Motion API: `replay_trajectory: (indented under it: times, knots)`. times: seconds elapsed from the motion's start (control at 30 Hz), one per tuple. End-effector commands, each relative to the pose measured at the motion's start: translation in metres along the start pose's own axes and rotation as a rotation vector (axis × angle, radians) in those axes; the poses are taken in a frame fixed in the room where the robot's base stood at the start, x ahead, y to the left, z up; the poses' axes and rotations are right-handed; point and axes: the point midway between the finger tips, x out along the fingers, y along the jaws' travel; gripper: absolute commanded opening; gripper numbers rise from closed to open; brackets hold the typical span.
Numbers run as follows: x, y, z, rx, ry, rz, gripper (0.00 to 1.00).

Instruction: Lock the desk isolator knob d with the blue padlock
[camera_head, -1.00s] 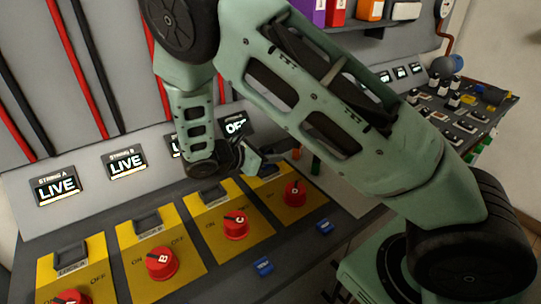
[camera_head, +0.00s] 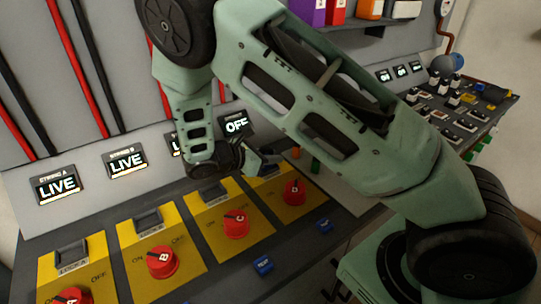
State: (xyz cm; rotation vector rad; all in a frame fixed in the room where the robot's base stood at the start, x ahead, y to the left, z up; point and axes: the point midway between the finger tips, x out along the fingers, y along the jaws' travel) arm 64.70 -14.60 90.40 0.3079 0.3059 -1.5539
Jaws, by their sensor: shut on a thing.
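Knob D (camera_head: 294,191) is a red knob on the rightmost yellow isolator plate (camera_head: 306,204) of the desk. The display (camera_head: 236,124) behind it reads OFF. My gripper (camera_head: 252,163) is low over the back of the desk, at the upper left of knob D's plate, apart from the knob. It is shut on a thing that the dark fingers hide. I cannot make out the blue padlock. The fingers and wrist hide much of the rear end of plate D, so its hasp does not show clearly.
Knobs C (camera_head: 236,222), B (camera_head: 162,262) and A (camera_head: 73,297) stand to the left on yellow plates. Two small blue tags (camera_head: 262,264) (camera_head: 324,225) are at the desk front. A switch panel (camera_head: 465,115) is at the right. My arm crosses above the desk's right part.

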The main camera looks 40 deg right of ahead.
Motion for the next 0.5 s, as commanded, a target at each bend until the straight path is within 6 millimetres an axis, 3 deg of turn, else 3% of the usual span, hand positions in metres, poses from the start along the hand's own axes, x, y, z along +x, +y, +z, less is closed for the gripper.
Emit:
replay_trajectory:
  times: [0.3,0.33,0.5]
  knots:
    - [0.0025,0.0001,-0.0061,0.000,0.000,0.000,0.00]
    - [0.0024,0.0001,-0.0057,0.000,0.000,0.000,0.25]
    - [0.0022,0.0001,-0.0054,0.000,0.000,0.000,0.29]
